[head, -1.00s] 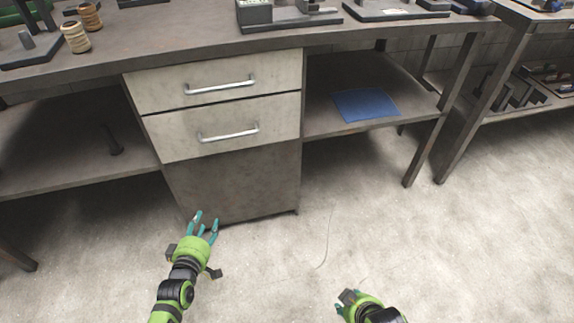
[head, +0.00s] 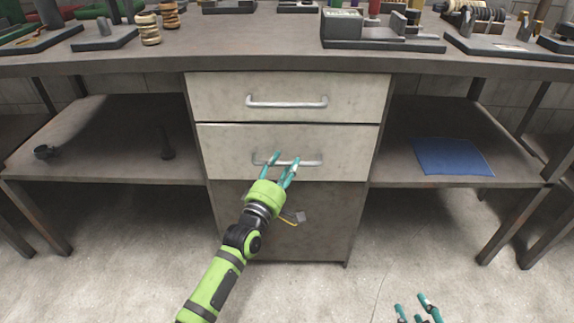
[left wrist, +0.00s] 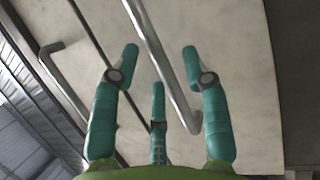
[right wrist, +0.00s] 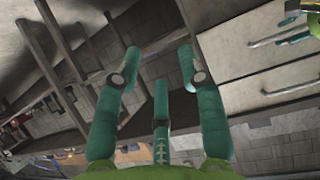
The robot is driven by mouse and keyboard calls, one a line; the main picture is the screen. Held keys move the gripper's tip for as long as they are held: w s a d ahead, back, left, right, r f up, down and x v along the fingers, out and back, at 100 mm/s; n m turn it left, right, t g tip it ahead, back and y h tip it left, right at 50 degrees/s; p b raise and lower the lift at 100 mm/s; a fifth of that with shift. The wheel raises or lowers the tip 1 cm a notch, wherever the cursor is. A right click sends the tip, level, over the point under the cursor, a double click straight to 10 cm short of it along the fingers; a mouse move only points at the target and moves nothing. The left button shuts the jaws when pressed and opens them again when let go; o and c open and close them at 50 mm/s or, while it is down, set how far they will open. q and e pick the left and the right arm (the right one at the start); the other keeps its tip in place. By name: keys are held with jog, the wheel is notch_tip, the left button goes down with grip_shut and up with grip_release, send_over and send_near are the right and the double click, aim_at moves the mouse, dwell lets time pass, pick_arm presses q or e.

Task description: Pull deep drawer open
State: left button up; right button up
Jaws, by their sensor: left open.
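The lower pale drawer (head: 225,150) is shut, and its metal bar handle (head: 312,163) runs across its front. The upper pale drawer (head: 220,95) above it is also shut, with its own handle (head: 287,102). My left gripper (head: 280,158) is open in front of the lower handle and covers part of it. In the left wrist view the lower handle (left wrist: 160,57) runs between the spread fingers (left wrist: 162,50); contact cannot be told. My right gripper (head: 415,302) is open and empty, low at the bottom right; its spread fingers show in the right wrist view (right wrist: 160,55).
A dark panel (head: 325,225) lies below the drawers. The worktop (head: 270,60) above carries fixtures and spools. A blue sheet (head: 452,157) lies on the right shelf (head: 400,150). The left shelf (head: 105,150) holds small dark items. The floor in front is clear.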

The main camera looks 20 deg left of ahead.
pick_arm(q)
jog(key=shift+x, duration=0.75)
pick_arm(e)
jog(key=shift+w+a+r+t+y, duration=0.15)
jog(key=shift+w+a+r+t, duration=0.15)
jog(key=shift+r, duration=0.25)
jog(key=shift+w+a+r+t+y, duration=0.15)
jog(key=shift+w+r+t, duration=0.2)
jog(key=shift+r, duration=0.2)
pick_arm(q)
grip_shut()
